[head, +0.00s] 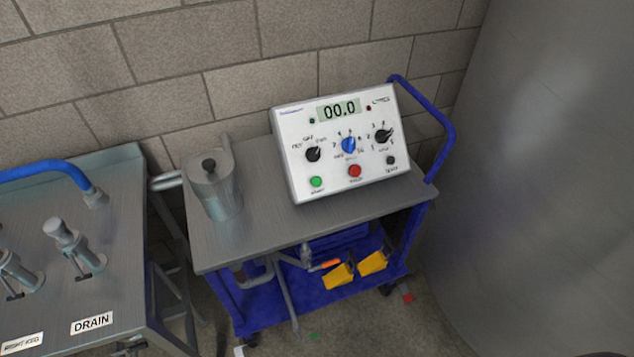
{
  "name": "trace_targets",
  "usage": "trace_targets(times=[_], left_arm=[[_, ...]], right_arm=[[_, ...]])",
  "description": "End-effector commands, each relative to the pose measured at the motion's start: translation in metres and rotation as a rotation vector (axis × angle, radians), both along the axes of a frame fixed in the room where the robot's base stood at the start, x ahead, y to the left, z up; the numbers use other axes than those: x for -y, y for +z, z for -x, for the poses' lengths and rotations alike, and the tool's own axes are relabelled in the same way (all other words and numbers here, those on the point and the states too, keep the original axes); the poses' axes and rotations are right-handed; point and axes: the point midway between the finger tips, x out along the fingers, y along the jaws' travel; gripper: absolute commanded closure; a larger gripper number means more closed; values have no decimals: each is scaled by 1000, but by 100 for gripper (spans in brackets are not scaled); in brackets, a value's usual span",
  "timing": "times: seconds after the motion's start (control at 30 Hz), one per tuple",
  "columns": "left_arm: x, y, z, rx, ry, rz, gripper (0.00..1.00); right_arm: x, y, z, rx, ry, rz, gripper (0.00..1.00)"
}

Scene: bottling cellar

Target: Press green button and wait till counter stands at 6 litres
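A white control box (325,175) with a sloped front stands on a grey-topped blue cart (265,235). Its counter display (339,109) reads 00.0. The green button (316,182) is at the lower left of the panel, and nothing touches it. A red button (354,171) is to its right, then a small dark button (390,160). A blue knob (349,145) sits between two black knobs (313,154) in the row above. Neither of my grippers is in the head view.
A metal lidded vessel (218,190) stands on the cart left of the box. A steel bench with a DRAIN label (92,323), valves (75,246) and a blue hose (45,168) is at left. A large grey tank (540,180) fills the right. Yellow items (340,276) lie on the lower shelf.

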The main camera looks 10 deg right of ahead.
Motion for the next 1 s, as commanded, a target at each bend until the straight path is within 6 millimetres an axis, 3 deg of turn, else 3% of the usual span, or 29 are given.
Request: trace_targets(times=[0.07,0.53,1.0], left_arm=[[0,0,0,0,0,0,72],[0,0,0,0,0,0,72],[0,0,0,0,0,0,72]], right_arm=[[0,0,0,0,0,0,49],[5,0,0,-1,2,7,100],[5,0,1,-2,2,7,100]])
